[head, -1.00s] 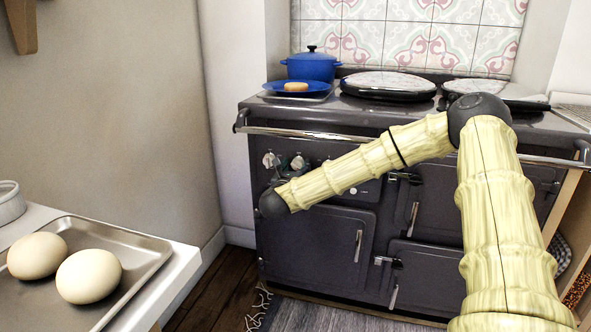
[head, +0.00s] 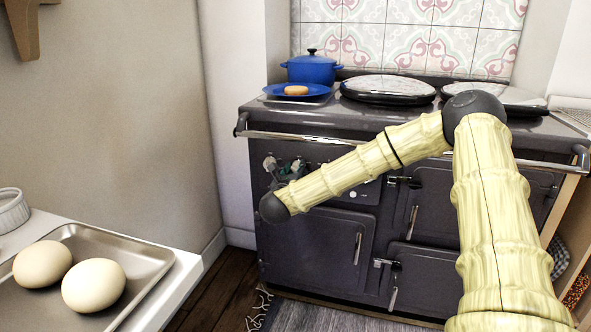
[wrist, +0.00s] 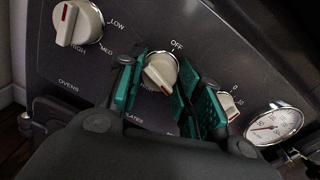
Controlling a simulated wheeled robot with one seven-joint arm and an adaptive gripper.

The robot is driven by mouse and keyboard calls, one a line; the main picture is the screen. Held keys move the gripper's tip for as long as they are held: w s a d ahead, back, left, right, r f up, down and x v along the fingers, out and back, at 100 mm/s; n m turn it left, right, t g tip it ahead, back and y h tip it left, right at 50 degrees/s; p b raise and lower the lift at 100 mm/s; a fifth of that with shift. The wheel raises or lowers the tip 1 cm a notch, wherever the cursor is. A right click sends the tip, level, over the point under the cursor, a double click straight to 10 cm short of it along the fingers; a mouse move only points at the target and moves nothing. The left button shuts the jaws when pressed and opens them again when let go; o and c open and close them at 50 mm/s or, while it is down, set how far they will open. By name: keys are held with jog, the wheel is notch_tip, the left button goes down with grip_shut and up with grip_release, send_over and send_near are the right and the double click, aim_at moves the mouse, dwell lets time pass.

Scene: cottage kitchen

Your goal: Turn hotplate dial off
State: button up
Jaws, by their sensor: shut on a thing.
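The hotplate dial (wrist: 160,71) is a white knob on the dark stove panel, with "OFF" printed above it and "HIGH" at its lower left. A red mark on its face appears to lie toward the HIGH side, away from OFF. My gripper (wrist: 155,82) has its green fingers on both sides of this dial and is shut on it. In the head view my gripper (head: 290,169) is at the stove's upper left panel, and the dial is mostly hidden there behind the fingers and wrist.
The ovens dial (wrist: 78,22) is just left, another white dial (wrist: 228,104) just right, then a round gauge (wrist: 276,124). A chrome rail (head: 330,138) runs above the panel. A tray (head: 150,262) with two eggs sits on the counter at lower left.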

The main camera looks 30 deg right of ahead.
jog(key=n+p, duration=0.4)
jog(key=n, duration=0.1)
jog(key=shift+r, duration=0.2)
jog(key=n+p, duration=0.4)
jog(key=n, duration=0.1)
jog(key=shift+a+n+g, duration=0.1)
jog(key=shift+n+g, duration=0.2)
jog(key=shift+g, duration=0.1)
jog(key=n+p, duration=0.4)
jog(key=n, duration=0.1)
jog(key=shift+w+h, duration=0.1)
jog(key=shift+h, duration=0.2)
jog(key=n+p, duration=0.1)
jog(key=n, duration=0.1)
jog(key=n+p, duration=0.1)
jog(key=shift+f+n+g+p, duration=0.2)
jog(key=shift+n+g+p, duration=0.1)
jog(key=shift+n+p, duration=0.1)
jog(key=shift+f+n+p, duration=0.15)
jog(key=shift+n+p, duration=0.25)
jog(key=shift+n, duration=0.3)
jog(key=o, duration=1)
jog(key=shift+o, duration=0.2)
jog(key=shift+a, duration=0.15)
